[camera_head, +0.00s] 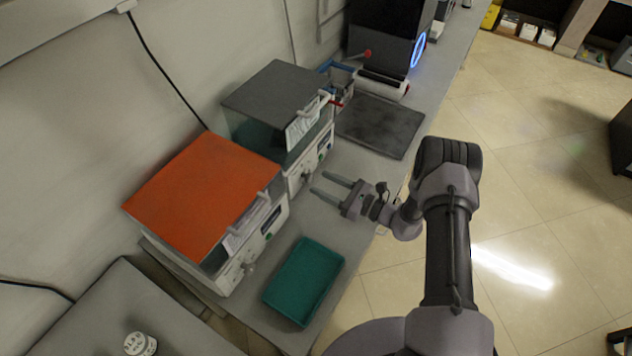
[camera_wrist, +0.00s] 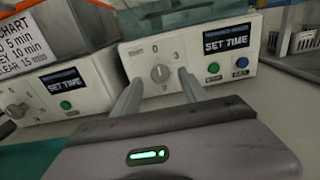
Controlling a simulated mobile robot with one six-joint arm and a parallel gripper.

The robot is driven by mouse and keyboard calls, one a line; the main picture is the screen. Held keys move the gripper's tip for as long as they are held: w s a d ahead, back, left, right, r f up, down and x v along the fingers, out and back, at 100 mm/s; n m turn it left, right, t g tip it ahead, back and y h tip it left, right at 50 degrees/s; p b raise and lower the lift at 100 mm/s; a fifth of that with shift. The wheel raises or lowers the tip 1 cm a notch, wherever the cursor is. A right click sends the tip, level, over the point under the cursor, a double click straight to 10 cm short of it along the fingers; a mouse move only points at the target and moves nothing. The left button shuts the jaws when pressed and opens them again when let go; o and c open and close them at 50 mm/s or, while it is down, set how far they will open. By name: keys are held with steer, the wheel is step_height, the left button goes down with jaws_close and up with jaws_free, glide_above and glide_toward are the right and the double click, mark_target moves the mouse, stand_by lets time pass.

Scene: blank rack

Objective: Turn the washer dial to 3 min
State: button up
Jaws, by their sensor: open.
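The grey-lidded washer (camera_head: 275,100) stands against the wall in the head view, and its white front panel (camera_wrist: 200,50) fills the upper middle of the wrist view. Its round grey dial (camera_wrist: 160,73) sits on the panel's left, with a 0 above it and a 3 at upper right. The dial's grip ridge looks about vertical. The display (camera_wrist: 227,39) reads SET TIME. My gripper (camera_head: 323,185) is open and empty in front of this panel. In the wrist view its fingers (camera_wrist: 159,80) appear either side of the dial; whether they touch it is unclear.
An orange-lidded machine (camera_head: 200,190) with its own dial and display stands to the left. A teal tray (camera_head: 303,280) lies in front of it. A dark flat plate (camera_head: 380,125) and a wire basket with red and blue handles are to the right.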

mark_target(311, 177)
steer(key=shift+x, duration=1.55)
steer(key=shift+c, duration=0.2)
jaws_close()
steer(key=shift+b, duration=0.3)
steer(key=m+b, duration=0.1)
steer(key=m, duration=0.4)
steer(key=shift+f+m+b, duration=0.1)
steer(key=shift+m+b, duration=0.2)
steer(key=m, duration=0.5)
steer(key=shift+w+d+m+b, duration=0.1)
steer(key=shift+m+b, duration=0.25)
steer(key=shift+m, duration=0.35)
